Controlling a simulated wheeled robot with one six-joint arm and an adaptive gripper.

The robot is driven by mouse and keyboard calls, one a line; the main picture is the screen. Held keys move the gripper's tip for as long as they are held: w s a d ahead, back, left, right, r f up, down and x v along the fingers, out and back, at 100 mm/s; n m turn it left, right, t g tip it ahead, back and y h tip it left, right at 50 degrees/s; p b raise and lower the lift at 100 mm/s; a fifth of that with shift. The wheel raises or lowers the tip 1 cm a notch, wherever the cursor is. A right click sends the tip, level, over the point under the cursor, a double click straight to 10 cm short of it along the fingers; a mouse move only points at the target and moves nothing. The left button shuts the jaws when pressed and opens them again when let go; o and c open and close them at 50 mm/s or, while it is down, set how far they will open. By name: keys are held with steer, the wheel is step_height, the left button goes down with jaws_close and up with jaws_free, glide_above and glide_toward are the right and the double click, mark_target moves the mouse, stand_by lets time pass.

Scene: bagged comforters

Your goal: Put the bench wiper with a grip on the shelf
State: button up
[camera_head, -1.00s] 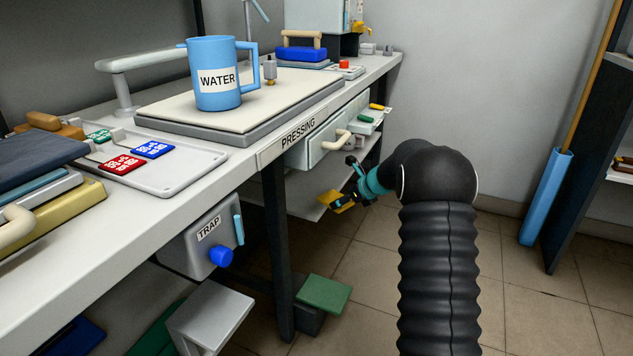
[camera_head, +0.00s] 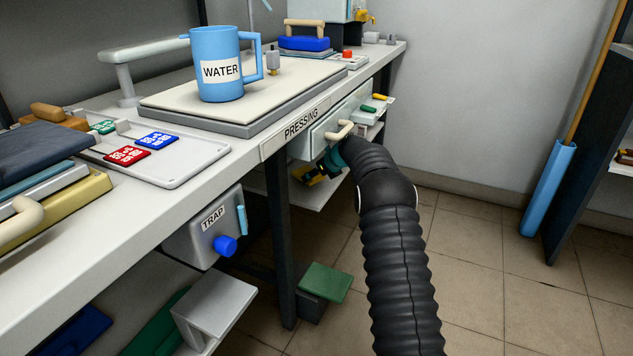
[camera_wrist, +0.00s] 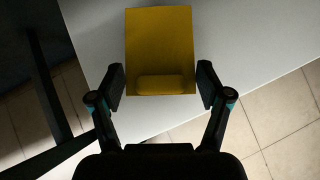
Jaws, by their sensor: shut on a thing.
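The bench wiper (camera_wrist: 160,45) looks like a flat yellow block with a raised yellow grip (camera_wrist: 160,84) at its near end. My gripper (camera_wrist: 161,88) is shut on it, one finger at each side of the near end. In the head view my gripper (camera_head: 326,171) is under the bench, below the drawer, and mostly hidden by my arm; only a bit of the yellow wiper (camera_head: 308,177) shows. The white shelf (camera_head: 303,196) under the bench lies beneath the wiper. I cannot tell whether the wiper touches it.
The drawer (camera_head: 325,137) with a tan handle and the bench edge (camera_head: 270,146) are close above my arm. A dark bench leg (camera_head: 280,240) stands left of my gripper. A grey trap box (camera_head: 205,230) hangs further left.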

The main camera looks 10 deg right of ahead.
mark_target(318, 180)
steer(key=shift+f, duration=1.4)
steer(key=shift+f, duration=0.15)
steer(key=o, duration=1.1)
steer(key=shift+s+d+r, duration=0.1)
steer(key=shift+s+r, duration=0.05)
steer(key=shift+r, duration=0.15)
steer(key=v, duration=1.1)
steer(key=shift+s+d+r, duration=0.15)
steer(key=shift+s+r, duration=0.05)
steer(key=shift+r, duration=0.05)
